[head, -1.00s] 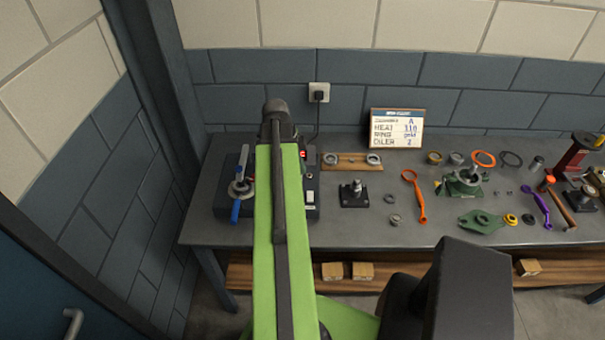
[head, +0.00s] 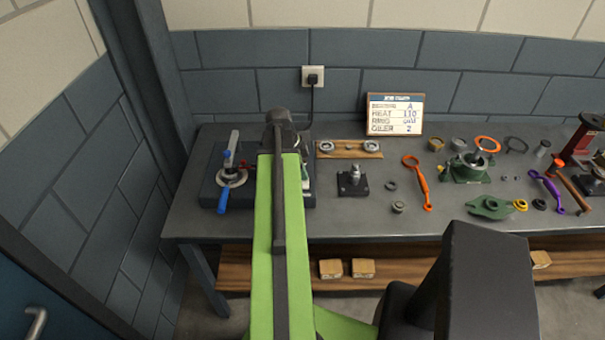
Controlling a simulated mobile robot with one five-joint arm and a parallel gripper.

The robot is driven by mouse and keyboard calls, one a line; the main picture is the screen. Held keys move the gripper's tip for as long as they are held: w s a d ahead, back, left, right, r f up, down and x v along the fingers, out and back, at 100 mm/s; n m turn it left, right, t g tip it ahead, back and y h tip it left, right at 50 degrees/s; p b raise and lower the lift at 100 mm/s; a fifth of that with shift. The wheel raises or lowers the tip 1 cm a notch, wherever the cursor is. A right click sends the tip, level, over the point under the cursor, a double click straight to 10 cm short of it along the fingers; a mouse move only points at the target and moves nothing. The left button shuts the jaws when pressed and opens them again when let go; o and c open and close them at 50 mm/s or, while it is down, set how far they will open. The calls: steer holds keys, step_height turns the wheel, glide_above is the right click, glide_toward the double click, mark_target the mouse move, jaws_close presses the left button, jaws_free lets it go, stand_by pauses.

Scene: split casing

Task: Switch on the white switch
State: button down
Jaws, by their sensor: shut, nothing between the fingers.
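A dark control box (head: 210,193) stands at the left end of the bench. No white switch can be made out for certain. My gripper is hidden behind my arm, so its distance from the box cannot be seen.
A grey bench (head: 330,228) carries a wooden strip with rings (head: 348,149), a black post block (head: 353,180), an orange wrench (head: 417,184) and a green casing (head: 468,167). A written sign (head: 395,114) stands at the back. A plugged wall socket (head: 313,76) is above.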

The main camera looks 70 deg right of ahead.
steer(key=shift+w+d+f+b, duration=0.1)
steer(key=shift+d+f+b, duration=0.2)
steer(key=shift+f+b, duration=0.3)
steer(key=shift+r, duration=0.15)
steer(key=shift+a, duration=0.1)
steer(key=shift+s+a, duration=0.3)
steer(key=shift+a, duration=0.4)
steer(key=shift+d+r, duration=0.1)
